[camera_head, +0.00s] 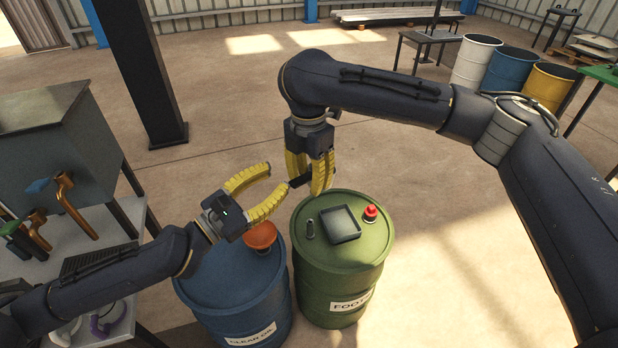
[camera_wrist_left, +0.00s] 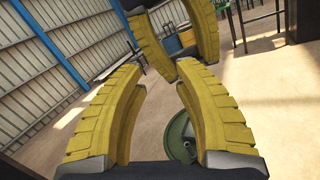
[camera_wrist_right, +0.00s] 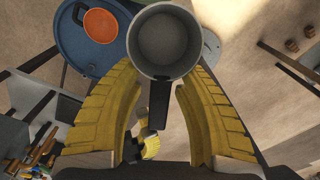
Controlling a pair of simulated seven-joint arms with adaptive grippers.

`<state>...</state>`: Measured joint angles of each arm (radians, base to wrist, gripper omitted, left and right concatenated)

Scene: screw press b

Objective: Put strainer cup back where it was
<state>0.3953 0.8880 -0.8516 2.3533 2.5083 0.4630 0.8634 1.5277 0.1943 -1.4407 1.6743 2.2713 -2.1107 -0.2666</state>
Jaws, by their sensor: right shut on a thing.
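The strainer cup (camera_wrist_right: 166,40) is a round grey metal cup with a black handle (camera_wrist_right: 158,105). My right gripper (camera_wrist_right: 158,95) is shut on that handle, with the cup beyond its fingertips. In the head view my right gripper (camera_head: 318,188) points down near the back of the green drum; a dark piece shows at its fingers, and the cup's bowl cannot be made out. My left gripper (camera_head: 277,178) is open and empty, its fingertips close to the right gripper's fingers. The left wrist view shows its gap (camera_wrist_left: 160,85) with the right gripper's yellow fingers beyond.
The green drum (camera_head: 350,268) carries a black square tray (camera_head: 340,224), a red knob (camera_head: 370,212) and a small dark post (camera_head: 310,229). The blue drum (camera_head: 235,300) has an orange funnel (camera_head: 260,236). A bench with valves (camera_head: 75,205) stands left. Open floor lies behind.

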